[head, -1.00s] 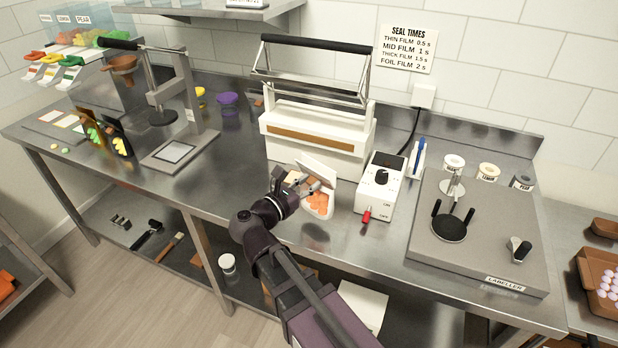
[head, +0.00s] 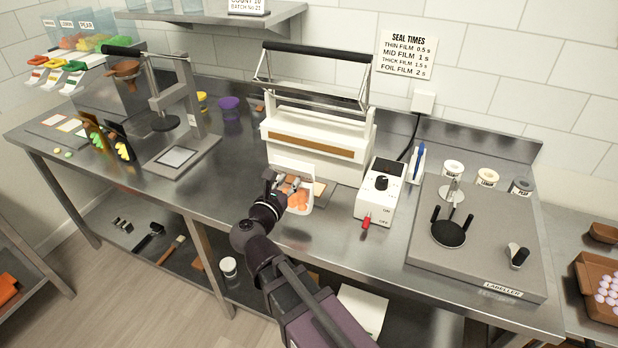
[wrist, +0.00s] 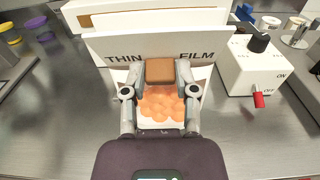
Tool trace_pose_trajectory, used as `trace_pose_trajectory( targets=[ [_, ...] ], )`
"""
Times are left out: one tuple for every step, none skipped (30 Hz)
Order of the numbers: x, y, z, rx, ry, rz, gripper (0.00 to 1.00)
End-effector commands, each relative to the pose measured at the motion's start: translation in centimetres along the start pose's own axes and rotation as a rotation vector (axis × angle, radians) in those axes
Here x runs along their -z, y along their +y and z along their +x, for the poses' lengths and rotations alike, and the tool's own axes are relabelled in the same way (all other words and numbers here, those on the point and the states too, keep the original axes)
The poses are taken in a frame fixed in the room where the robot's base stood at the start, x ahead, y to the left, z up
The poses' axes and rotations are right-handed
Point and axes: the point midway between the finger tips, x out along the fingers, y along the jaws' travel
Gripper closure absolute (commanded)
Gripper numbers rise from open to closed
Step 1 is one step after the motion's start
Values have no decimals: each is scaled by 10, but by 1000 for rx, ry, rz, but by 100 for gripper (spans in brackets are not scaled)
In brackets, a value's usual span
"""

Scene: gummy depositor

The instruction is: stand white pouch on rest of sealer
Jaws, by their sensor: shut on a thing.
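The white pouch (head: 291,166), with orange gummies showing in its lower front, stands roughly upright close in front of the sealer. In the wrist view the pouch (wrist: 112,48) reads "THIN FILM" across its top. My gripper (head: 281,184) is shut on the pouch; in the wrist view its fingers (wrist: 160,82) close around a brown block at the pouch's front. The sealer (head: 350,168) is white, with a brown strip and a raised black-handled bar. A tan-topped rest (head: 319,189) shows partly behind the pouch. Whether the pouch's bottom touches it is hidden.
A white control box (head: 378,196) with a black knob and red switch stands just right of the pouch. The labeller (head: 485,260) is farther right. A press stand (head: 205,140) is at left. Bare steel bench (head: 225,180) lies left of the pouch.

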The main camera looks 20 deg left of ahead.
Motion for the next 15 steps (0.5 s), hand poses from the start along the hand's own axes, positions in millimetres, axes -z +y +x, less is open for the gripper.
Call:
trace_pose_trajectory(
  targets=[
    [0, 1, 3, 1, 0, 0, 100],
    [0, 2, 5, 1, 0, 0, 100],
    [1, 2, 9, 2, 0, 0, 100],
    [1, 3, 12, 3, 0, 0, 100],
    [1, 4, 16, 3, 0, 0, 100],
    [2, 6, 21, 2, 0, 0, 100],
    [2, 7, 26, 2, 0, 0, 100],
    [3, 8, 31, 2, 0, 0, 100],
    [3, 9, 38, 3, 0, 0, 100],
    [4, 10, 44, 3, 0, 0, 100],
    [4, 12, 49, 3, 0, 0, 100],
    [4, 13, 57, 2, 0, 0, 100],
    [5, 14, 63, 3, 0, 0, 100],
    [5, 15, 68, 3, 0, 0, 100],
    [6, 17, 75, 2, 0, 0, 100]
  ],
)
